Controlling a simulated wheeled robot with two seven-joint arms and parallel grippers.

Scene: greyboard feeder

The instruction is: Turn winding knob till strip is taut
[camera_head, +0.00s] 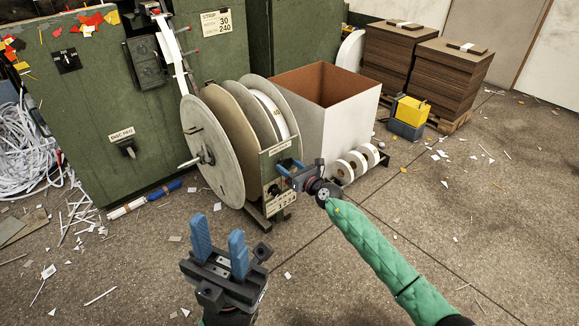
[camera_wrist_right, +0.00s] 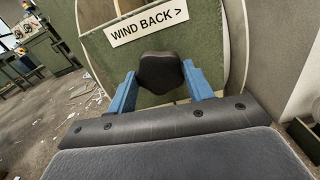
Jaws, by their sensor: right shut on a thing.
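The black winding knob (camera_wrist_right: 161,72) sits under a "WIND BACK >" label (camera_wrist_right: 148,24) on a green panel in the right wrist view. My right gripper (camera_head: 289,167) is shut on this knob, with one blue finger on each side of it. In the head view the gripper reaches the panel from the right and partly hides it. The white strip (camera_head: 176,58) runs from the green machine down towards the large reel (camera_head: 207,150). I cannot tell how tight it is. My left gripper (camera_head: 220,245) is open and empty, low in front of the reel and apart from it.
A large open white box (camera_head: 345,125) stands right of the reels. Several white strip rolls (camera_head: 357,162) lie in front of it. Brown board stacks (camera_head: 447,82) and a yellow container (camera_head: 412,110) stand behind. A white strip heap (camera_head: 35,150) lies left.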

